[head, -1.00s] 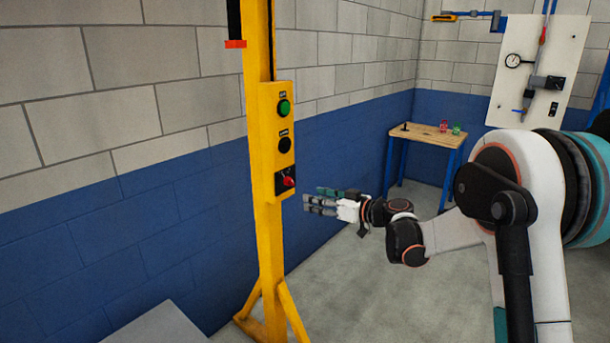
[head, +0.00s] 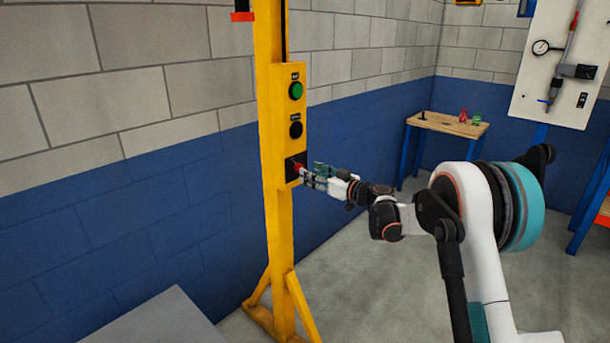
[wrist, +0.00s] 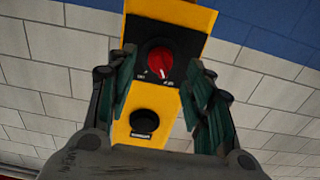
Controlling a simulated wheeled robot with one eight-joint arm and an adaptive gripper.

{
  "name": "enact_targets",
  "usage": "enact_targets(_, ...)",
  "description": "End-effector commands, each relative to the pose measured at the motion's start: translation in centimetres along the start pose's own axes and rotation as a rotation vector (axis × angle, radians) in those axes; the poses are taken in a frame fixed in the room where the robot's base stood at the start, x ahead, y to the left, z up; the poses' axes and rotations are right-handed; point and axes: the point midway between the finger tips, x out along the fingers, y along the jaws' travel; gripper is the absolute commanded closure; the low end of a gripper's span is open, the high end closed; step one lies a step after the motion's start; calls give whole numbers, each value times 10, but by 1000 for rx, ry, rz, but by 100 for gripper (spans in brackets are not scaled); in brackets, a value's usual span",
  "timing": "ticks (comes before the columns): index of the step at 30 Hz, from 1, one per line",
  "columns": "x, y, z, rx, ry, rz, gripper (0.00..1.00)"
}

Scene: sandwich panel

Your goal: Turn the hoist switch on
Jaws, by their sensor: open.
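The hoist switch is a red rotary knob (head: 298,168) on a black plate, low on the yellow control box (head: 284,120) of a yellow post. In the wrist view the red knob (wrist: 160,62) lies between my two green-padded fingers, with a white pointer mark on it toward the lower part. Small labels beside it are too small to read. My gripper (wrist: 160,90) is open, its fingers on either side of the knob. In the head view my gripper (head: 308,175) is right at the knob and partly covers it. I cannot tell whether the fingers touch it.
Above the knob sit a black button (head: 296,130) and a green button (head: 296,90). A wooden table (head: 448,125) with small items stands in the back corner. A white panel (head: 562,60) with a gauge hangs at the right. Open floor lies between.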

Motion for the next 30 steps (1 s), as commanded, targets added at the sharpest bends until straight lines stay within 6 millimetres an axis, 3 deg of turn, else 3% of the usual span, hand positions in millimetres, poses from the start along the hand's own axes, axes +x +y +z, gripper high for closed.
enact_targets(3,19,-1,2,0,0,-2,53)
enact_targets(9,36,0,0,0,0,0,53)
enact_targets(19,39,0,0,0,0,0,53)
enact_targets(25,38,0,0,0,0,0,96)
enact_targets(30,38,0,0,1,0,0,98)
